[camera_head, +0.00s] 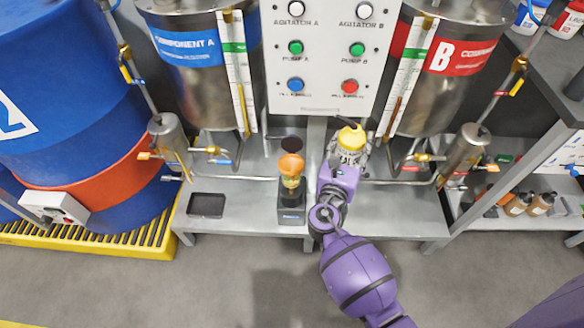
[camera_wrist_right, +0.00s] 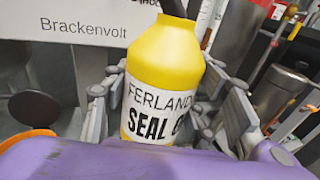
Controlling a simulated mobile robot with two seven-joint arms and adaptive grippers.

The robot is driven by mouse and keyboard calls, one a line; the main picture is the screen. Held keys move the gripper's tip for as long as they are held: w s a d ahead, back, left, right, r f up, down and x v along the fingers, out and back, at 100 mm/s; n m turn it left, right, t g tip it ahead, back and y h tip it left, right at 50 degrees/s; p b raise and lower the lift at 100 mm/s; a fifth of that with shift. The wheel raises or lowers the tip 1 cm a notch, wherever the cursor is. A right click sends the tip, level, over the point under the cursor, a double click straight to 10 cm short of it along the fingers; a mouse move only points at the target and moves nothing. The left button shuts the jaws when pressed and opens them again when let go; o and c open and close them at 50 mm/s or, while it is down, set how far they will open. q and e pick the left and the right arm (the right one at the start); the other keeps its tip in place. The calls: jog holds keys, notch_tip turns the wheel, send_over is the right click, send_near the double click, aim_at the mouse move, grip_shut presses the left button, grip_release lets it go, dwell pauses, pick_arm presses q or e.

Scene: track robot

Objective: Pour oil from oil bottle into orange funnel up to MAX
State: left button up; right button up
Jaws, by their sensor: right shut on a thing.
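In the right wrist view the bottle (camera_wrist_right: 165,60) stands nearly upright between the fingers (camera_wrist_right: 170,110). The orange funnel (camera_head: 291,164) sits on a small clear vessel with yellowish contents (camera_head: 291,183), on a grey stand (camera_head: 291,214). An orange edge (camera_wrist_right: 28,138) shows at the lower left of the wrist view. The MAX mark is too small to read. My left gripper is out of view.
A control panel (camera_head: 320,60) with coloured buttons stands behind, between tank A (camera_head: 190,85) and tank B (camera_head: 440,95). Pipes and valves flank the metal bench (camera_head: 240,190). A black tray (camera_head: 206,205) lies left of the funnel. Bottles (camera_head: 530,204) stand on the right shelf.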

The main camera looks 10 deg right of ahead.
jog(key=shift+w+f, duration=0.1)
jog(key=shift+f, duration=0.35)
jog(key=shift+a, duration=0.1)
jog(key=shift+r+n, duration=0.15)
jog(key=shift+n, duration=0.25)
jog(key=shift+r+n, duration=0.15)
jog(key=shift+n, duration=0.35)
jog(key=shift+a+r+n+t, duration=0.1)
jog(key=shift+a+n+t, duration=0.25)
jog(key=shift+n, duration=0.55)
jog(key=shift+w+a+n+t+b, duration=0.15)
jog(key=shift+a+n+t+b, duration=0.15)
jog(key=shift+n, duration=0.7)
jog(key=shift+w+a+n+t+b, duration=0.1)
jog(key=shift+a+n+t+b, duration=0.2)
jog(key=shift+n, duration=0.7)
jog(key=shift+d+f+n, duration=0.1)
jog(key=shift+f+n, duration=0.2)
jog(key=shift+f, duration=0.1)
jog(key=shift+b, duration=0.3)
